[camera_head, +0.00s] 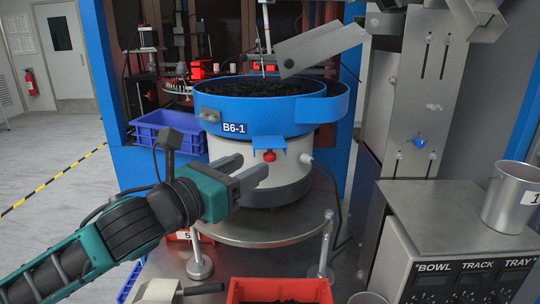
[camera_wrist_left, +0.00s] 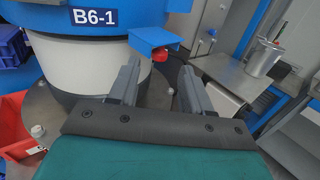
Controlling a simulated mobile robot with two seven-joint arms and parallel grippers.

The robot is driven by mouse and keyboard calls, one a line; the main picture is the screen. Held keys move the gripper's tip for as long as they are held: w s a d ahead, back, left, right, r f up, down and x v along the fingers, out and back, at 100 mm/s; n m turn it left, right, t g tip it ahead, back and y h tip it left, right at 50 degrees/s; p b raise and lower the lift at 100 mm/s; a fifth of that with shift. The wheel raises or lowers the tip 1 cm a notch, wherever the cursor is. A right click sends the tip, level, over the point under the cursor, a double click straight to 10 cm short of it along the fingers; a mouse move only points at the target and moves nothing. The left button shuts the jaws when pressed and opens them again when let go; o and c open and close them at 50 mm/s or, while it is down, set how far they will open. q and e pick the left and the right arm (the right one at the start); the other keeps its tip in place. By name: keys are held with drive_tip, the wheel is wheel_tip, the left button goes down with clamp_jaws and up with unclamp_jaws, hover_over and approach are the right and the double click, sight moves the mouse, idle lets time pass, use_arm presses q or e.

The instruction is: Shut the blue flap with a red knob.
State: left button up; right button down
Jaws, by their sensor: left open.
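The blue flap (camera_head: 268,142) sticks out nearly level from the lower front of the blue bowl (camera_head: 225,115), below the B6-1 label. Its red knob (camera_head: 269,156) hangs under it. My left gripper (camera_head: 254,165) is open and empty, with its fingers pointing toward the flap from the front left. In the left wrist view the flap (camera_wrist_left: 153,38) and knob (camera_wrist_left: 159,54) lie just beyond and between the open fingertips (camera_wrist_left: 159,66). I cannot tell whether a finger touches the knob. My right gripper is not in view.
The bowl sits on a white and grey base (camera_head: 290,168) on a round metal table (camera_head: 265,231). A red bin (camera_head: 280,291) stands below in front. A control cabinet (camera_head: 460,210) with a metal cup (camera_head: 512,197) is at right. A blue crate (camera_head: 170,130) is behind at left.

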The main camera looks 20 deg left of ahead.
sight(265, 156)
use_arm(q)
drive_tip(key=x, duration=0.7)
drive_tip(key=shift+w+d, duration=0.1)
drive_tip(key=shift+w, duration=0.15)
drive_tip(key=shift+r+p, duration=0.1)
drive_tip(key=shift+p, duration=0.2)
clamp_jaws()
